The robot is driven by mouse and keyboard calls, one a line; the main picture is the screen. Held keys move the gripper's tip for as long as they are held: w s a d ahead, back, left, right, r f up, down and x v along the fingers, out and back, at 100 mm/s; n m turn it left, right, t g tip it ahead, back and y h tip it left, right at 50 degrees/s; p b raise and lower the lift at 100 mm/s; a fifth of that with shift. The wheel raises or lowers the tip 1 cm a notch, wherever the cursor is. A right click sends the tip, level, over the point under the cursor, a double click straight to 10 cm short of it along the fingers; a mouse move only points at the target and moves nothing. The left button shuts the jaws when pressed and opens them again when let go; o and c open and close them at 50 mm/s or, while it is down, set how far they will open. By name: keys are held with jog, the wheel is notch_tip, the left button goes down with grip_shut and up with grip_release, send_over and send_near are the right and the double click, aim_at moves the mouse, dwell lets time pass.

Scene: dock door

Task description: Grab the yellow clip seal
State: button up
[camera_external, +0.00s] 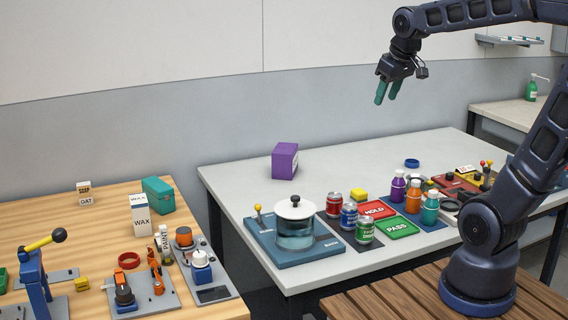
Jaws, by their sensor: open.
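Two small yellow things are in view, and at this size I cannot tell for certain which is the clip seal. One small yellow piece (82,284) lies on the wooden table at the lower left, beside the blue lever press.
The white table (235,196) holds a purple box (285,161), a domed device (295,222), several cans and several bottles (398,187). The wooden table (40,218) holds a blue press (36,280), WAX box (140,214) and green box (158,195). A gap separates the tables. The white table's back is mostly clear.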

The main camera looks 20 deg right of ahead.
jog(key=w+a+f+n+y, duration=0.1)
jog(key=w+a+n, duration=0.1)
jog(key=w+a, duration=0.55)
jog(key=w+a+n+g, duration=0.1)
jog(key=w+a+n, duration=0.25)
jog(key=a, duration=0.75)
jog(key=w+a+f+n+y, duration=0.1)
jog(key=w+a+n, duration=0.1)
jog(key=w+a, duration=0.6)
jog(key=n+g+y, duration=0.2)
jog(key=n+g, duration=0.2)
jog(key=n, duration=0.5)
send_over(90, 274)
jog(key=w+d, duration=0.1)
jog(key=shift+m, duration=0.25)
jog(key=f, duration=3.1)
jog(key=shift+d+f, duration=0.2)
jog(key=shift+f, duration=0.05)
jog(key=f, duration=0.4)
jog(key=shift+s+a+f, duration=0.1)
jog(key=shift+s+a, duration=0.25)
jog(key=shift+a+f, duration=0.2)
jog(key=shift+f, duration=0.3)
